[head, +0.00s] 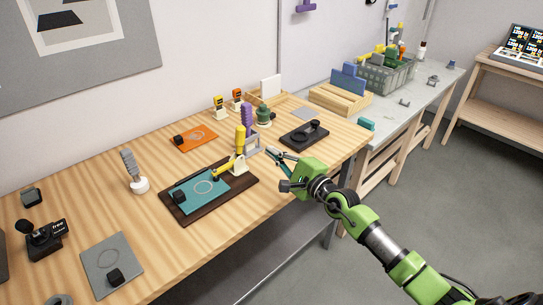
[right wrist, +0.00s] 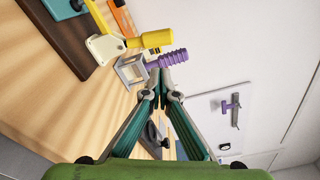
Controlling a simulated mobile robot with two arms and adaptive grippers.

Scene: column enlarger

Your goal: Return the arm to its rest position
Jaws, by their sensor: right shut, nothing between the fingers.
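My right gripper (head: 272,152) is at the front edge of the wooden table, right of the dark board; it also shows in the right wrist view (right wrist: 163,88). Its fingertips meet and hold nothing. A yellow arm (head: 226,168) on a cream base (head: 239,168) stands at the right end of the dark board (head: 247,182), over a teal plate. Its yellow handle (head: 240,139) points upward; the handle also shows in the right wrist view (right wrist: 135,42). The gripper is apart from it. My left gripper is not in view.
A grey holder (head: 252,142) with a purple ribbed handle (head: 246,116) stands close to the fingertips. A black device (head: 304,134) lies right of it, a green knobbed piece (head: 263,114) behind. An orange plate (head: 194,138) lies farther left. The front left tabletop has bare wood.

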